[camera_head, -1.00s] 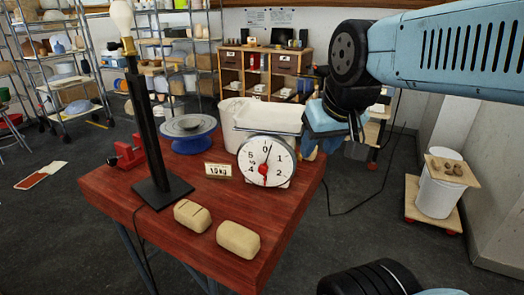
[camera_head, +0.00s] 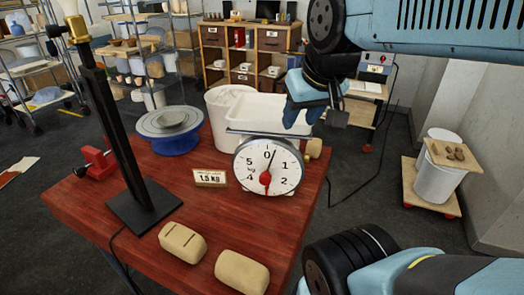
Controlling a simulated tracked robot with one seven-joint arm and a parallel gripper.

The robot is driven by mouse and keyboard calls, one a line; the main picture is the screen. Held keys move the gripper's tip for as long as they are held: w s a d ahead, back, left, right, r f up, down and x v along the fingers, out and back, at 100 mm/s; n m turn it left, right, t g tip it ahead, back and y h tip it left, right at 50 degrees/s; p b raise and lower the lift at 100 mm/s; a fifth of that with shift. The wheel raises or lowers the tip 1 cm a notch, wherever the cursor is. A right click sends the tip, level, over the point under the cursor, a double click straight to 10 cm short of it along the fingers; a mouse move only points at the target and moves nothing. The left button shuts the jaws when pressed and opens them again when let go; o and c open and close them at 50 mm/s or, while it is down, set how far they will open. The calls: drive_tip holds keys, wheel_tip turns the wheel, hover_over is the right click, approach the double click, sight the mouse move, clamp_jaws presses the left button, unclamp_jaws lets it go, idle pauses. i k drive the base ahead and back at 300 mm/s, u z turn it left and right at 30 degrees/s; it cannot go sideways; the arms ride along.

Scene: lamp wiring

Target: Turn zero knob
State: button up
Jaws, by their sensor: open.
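The white kitchen scale (camera_head: 268,165) stands on the red-brown table, with a round dial facing me and a white pan (camera_head: 268,112) on top. A red knob (camera_head: 265,179) sits low on the dial face. The thin dark needle points slightly right of the 0. A small tan piece (camera_head: 315,148) shows at the scale's right side; I cannot tell if it is attached. My gripper (camera_head: 308,110) is open above the pan's right end, clear of the red knob. Its fingertips are partly hidden and I see nothing held.
A black lamp stand (camera_head: 128,150) rises at the left of the table (camera_head: 215,220). A 1.5 kg card (camera_head: 210,178), two clay blocks (camera_head: 183,242), a blue turntable (camera_head: 167,137) and a red clamp (camera_head: 97,163) surround the scale. A white bucket (camera_head: 222,110) stands behind it.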

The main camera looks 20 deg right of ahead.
sight(306, 156)
drive_tip(key=u, duration=0.1)
drive_tip(key=k, duration=1.2)
drive_tip(key=z, duration=0.45)
drive_tip(key=i, duration=0.8)
drive_tip(key=u, duration=0.1)
